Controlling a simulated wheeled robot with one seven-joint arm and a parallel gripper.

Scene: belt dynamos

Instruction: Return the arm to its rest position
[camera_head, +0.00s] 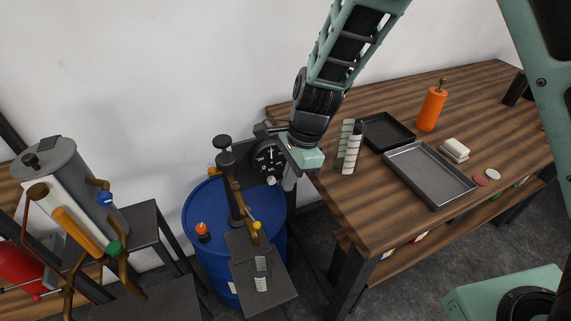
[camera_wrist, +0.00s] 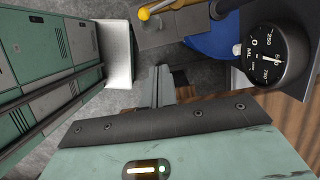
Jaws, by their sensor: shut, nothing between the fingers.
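My arm reaches down from the top right in the head view. My gripper (camera_head: 287,183) is at its lower end, beside the left edge of the wooden table and just right of a black round gauge (camera_head: 269,158). The gripper is shut and empty. In the wrist view its grey fingers (camera_wrist: 160,75) are together, pointing away over the dark floor, and the gauge stands to their right. The exact gap between gripper and gauge is hard to tell.
The wooden table (camera_head: 463,105) holds a black tray (camera_head: 386,131), a grey tray (camera_head: 430,173), an orange bottle (camera_head: 432,108) and striped upright pieces (camera_head: 350,150). A blue barrel (camera_head: 204,213) stands below the gauge. A grey cylinder apparatus (camera_head: 69,165) is at left.

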